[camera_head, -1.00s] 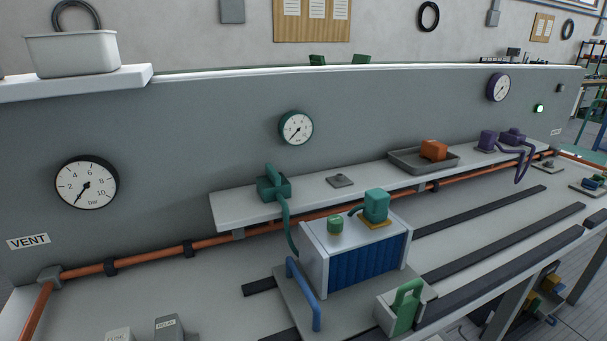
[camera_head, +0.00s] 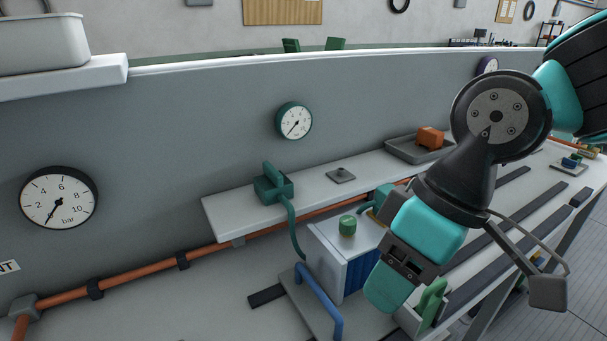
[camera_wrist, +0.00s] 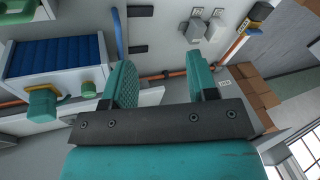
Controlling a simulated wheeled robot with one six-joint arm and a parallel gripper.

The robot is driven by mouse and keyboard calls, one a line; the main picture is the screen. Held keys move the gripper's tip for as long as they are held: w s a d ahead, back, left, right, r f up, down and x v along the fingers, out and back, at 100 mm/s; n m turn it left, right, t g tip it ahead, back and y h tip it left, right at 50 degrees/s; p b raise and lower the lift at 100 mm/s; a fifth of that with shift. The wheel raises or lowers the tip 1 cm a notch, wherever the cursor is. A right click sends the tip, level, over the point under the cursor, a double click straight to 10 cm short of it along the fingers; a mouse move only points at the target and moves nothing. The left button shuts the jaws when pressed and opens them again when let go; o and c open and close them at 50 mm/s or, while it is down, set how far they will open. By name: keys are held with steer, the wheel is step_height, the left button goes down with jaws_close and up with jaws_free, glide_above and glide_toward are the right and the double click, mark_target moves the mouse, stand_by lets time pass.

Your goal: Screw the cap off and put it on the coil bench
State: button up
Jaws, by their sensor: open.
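A green cap (camera_head: 347,225) sits upright on top of a white box (camera_head: 325,252) with blue fins (camera_head: 358,277), on the long grey bench (camera_head: 215,290). The cap also shows in the wrist view (camera_wrist: 90,88), left of my fingers. My gripper (camera_head: 383,297) is in front and to the right of the box, apart from the cap, and hides part of the box. In the wrist view my gripper (camera_wrist: 160,75) has its two teal fingers wide apart with nothing between them. I cannot tell which surface is called the coil bench.
A blue handle (camera_head: 320,300) rises at the box's front left. A raised shelf behind holds a teal valve (camera_head: 273,187), a small grey plate (camera_head: 340,175) and a tray (camera_head: 400,148) with an orange block.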

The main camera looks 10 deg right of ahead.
steer(key=w+r+n+p, duration=0.3)
steer(key=w+p, duration=0.2)
steer(key=w, duration=0.2)
steer(key=n+h+p, duration=0.4)
steer(key=n+p, duration=0.7)
steer(key=p, duration=0.1)
glide_above(348, 220)
step_height(348, 220, down, 6)
steer(key=shift+s+r, duration=0.1)
steer(key=shift+f+b, duration=0.35)
steer(key=shift+f, duration=0.15)
step_height(348, 220, down, 8)
steer(key=b, duration=0.6)
steer(key=shift+f, duration=0.25)
steer(key=shift+c, duration=0.2)
